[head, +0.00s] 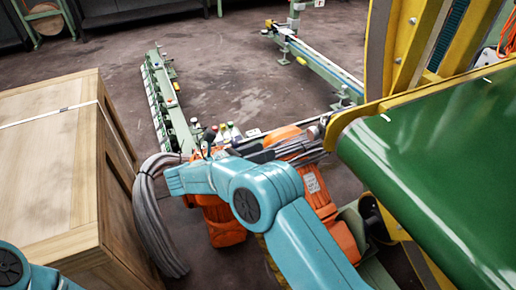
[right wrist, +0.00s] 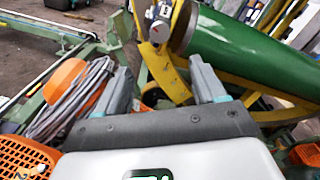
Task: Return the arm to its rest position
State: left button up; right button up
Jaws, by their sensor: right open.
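My right arm (head: 268,190) is teal and reaches in from the bottom of the head view, bent at a round joint, over orange motors and grey cables. Its jaws are hard to make out there. In the right wrist view my right gripper (right wrist: 160,78) is open, its two grey-teal fingers wide apart with nothing held between them. Beyond the fingers are a yellow frame and a green cylinder. A piece of my left arm (head: 12,268) shows at the bottom left corner of the head view; its gripper is out of sight.
A wooden crate (head: 55,135) stands at the left. A green belt (head: 430,150) with a yellow frame (head: 405,40) fills the right. Grey cables (head: 150,215) hang beside the orange motor (head: 222,222). The floor (head: 235,75) behind is open between green rails.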

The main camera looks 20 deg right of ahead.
dwell(0.3)
jog(key=w+d+f+n+t+y, duration=0.25)
jog(key=f+n+t+y, duration=0.2)
jog(key=f+n, duration=0.4)
jog(key=w+d+f+n+t+y, duration=0.1)
jog(key=w+f+n+t+y, duration=0.4)
jog(key=n, duration=0.7)
jog(key=s+a+f+n+g+y, duration=0.3)
jog(key=s+a+f+n+y, duration=0.15)
jog(key=s+f+n, duration=0.45)
jog(key=s+a+f+n+g+y, duration=0.25)
jog(key=s+f+n+y, duration=0.35)
jog(key=s+n, duration=0.4)
jog(key=s+a+f+n+g+y, duration=0.1)
jog(key=s+a+n+g, duration=0.15)
jog(key=s, duration=0.65)
jog(key=s+a+f+n+g+y, duration=0.1)
jog(key=s+n+g, duration=0.25)
jog(key=s, duration=0.45)
notch_tip(320, 180, up, 22)
jog(key=t+p, duration=0.1)
jog(key=p, duration=2.1)
jog(key=shift+w+a+r, duration=0.15)
jog(key=shift+w, duration=0.3)
